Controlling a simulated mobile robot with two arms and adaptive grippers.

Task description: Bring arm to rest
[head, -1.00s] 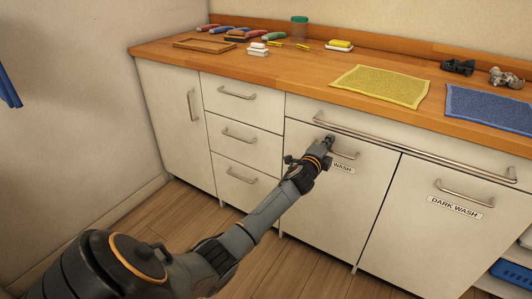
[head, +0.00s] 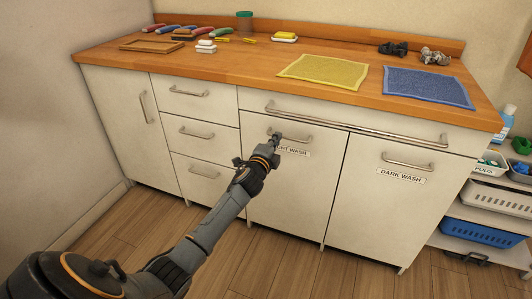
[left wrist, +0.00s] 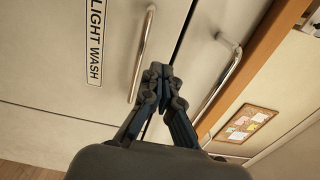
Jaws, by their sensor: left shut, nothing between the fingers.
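My left gripper (head: 276,142) is shut and empty, in front of the light wash door (head: 285,195) near its bar handle (head: 290,138). In the left wrist view, the shut fingertips (left wrist: 160,72) are close beside the light wash handle (left wrist: 141,55); I cannot tell if they touch it. The LIGHT WASH label (left wrist: 94,40) shows left of the handle there. My left arm reaches out from the lower left in the head view. The right gripper is not in view.
A long rail (head: 350,126) runs below the wooden counter (head: 235,67). The dark wash door (head: 385,210) is shut. Yellow (head: 322,72) and blue (head: 427,87) cloths lie on the counter. A shelf with a blue basket (head: 480,234) stands at right. The floor before the cabinets is clear.

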